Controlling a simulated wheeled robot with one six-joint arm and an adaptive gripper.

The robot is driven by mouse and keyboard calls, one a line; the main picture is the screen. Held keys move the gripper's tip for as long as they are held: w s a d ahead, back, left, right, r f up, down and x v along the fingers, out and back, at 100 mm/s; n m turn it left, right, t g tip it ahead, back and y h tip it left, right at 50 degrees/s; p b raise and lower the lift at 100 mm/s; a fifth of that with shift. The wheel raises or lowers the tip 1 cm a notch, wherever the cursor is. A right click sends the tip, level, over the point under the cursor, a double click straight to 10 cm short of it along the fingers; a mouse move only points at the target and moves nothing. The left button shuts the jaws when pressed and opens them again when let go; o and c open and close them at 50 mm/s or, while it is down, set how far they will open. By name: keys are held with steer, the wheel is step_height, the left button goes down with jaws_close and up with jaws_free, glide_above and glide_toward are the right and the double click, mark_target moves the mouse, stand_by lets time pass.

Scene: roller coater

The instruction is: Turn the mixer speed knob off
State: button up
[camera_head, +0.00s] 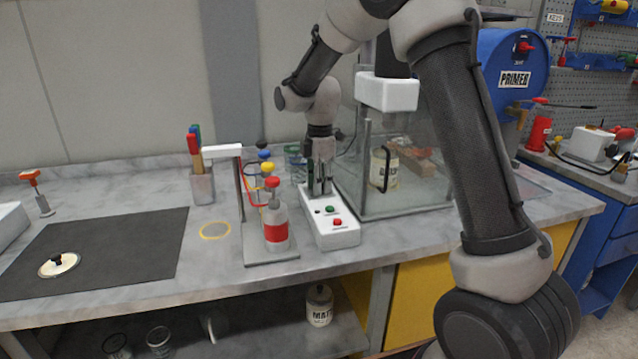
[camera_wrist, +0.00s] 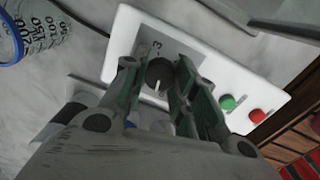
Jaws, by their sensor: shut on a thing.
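In the head view my gripper (camera_head: 321,185) hides the knob. A green button (camera_head: 330,209) and a red button (camera_head: 337,222) sit on the same panel.
A rack with a red-labelled bottle (camera_head: 276,226) stands close left of the box. The glass enclosure (camera_head: 405,205) with a can (camera_head: 384,168) inside is close right. A measuring beaker (camera_wrist: 38,28) is nearby.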

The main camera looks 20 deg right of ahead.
steer(key=shift+n, duration=1.8)
steer(key=o, duration=1.1)
steer(key=shift+c, duration=0.2)
steer(key=shift+r, duration=0.1)
step_height(320, 180, up, 12)
steer(key=shift+s+d, duration=0.15)
